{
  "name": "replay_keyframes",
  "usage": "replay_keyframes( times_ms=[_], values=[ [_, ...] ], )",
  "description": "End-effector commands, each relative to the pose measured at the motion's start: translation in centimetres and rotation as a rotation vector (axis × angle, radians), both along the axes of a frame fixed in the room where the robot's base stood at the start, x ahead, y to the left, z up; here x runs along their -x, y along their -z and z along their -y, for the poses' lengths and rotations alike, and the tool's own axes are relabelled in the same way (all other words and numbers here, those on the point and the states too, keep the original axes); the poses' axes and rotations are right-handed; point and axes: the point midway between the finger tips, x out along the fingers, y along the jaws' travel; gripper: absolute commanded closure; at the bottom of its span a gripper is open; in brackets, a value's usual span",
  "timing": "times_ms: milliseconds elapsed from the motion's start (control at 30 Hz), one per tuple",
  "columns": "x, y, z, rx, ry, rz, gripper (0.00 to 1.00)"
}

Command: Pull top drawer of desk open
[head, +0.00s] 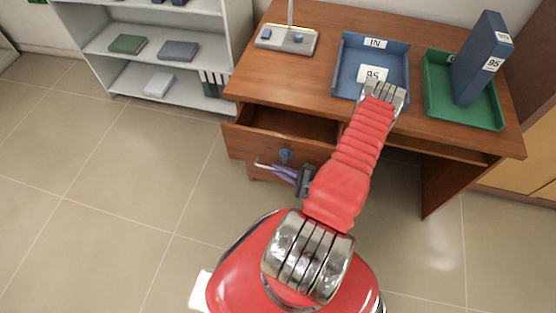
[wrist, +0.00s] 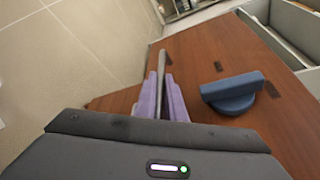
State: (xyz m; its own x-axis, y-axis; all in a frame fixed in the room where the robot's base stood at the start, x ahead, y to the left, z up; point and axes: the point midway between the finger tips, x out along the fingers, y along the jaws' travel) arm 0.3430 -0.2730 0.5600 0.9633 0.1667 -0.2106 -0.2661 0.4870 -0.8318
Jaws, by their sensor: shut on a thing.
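The wooden desk (head: 340,70) has its top drawer (head: 240,140) pulled out, and its dark inside shows in the head view. A blue knob (head: 285,155) sits on the drawer front; a blue knob-like piece also shows in the wrist view (wrist: 232,95). My gripper (head: 278,170) is just in front of and below the drawer front. In the wrist view its purple fingers (wrist: 165,98) are closed around a thin grey bar (wrist: 161,65) that looks like a handle, beside the blue piece. How the bar joins the wood is hidden.
A blue tray (head: 345,80), a green tray with a blue binder (head: 483,58) and a lamp base (head: 285,39) stand on the desktop. A grey shelf (head: 105,77) with books stands at left. The tiled floor (head: 110,200) at left is clear.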

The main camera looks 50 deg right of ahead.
Motion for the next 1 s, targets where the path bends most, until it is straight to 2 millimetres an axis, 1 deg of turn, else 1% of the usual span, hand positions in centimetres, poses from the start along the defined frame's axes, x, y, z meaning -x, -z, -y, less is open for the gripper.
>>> replay_keyframes(
  times_ms=[33,200,300,400,533,833,867,967,1000],
  values=[
    [0.8,0.3,-0.8,-0.006,0.012,-0.011,1.00],
    [2.7,0.3,-4.2,-0.005,0.013,-0.011,1.00],
    [3.5,0.3,-5.7,-0.004,0.014,-0.011,1.00],
    [3.9,0.3,-6.6,-0.001,0.013,-0.011,1.00],
    [4.2,0.4,-7.0,0.002,0.012,-0.011,1.00],
    [4.2,0.4,-7.1,0.002,0.012,-0.012,1.00],
    [4.2,0.4,-7.1,0.002,0.012,-0.012,0.90],
    [4.2,0.3,-7.1,0.002,0.011,-0.010,0.83],
    [4.2,0.3,-7.1,0.002,0.011,-0.009,0.83]
  ],
)
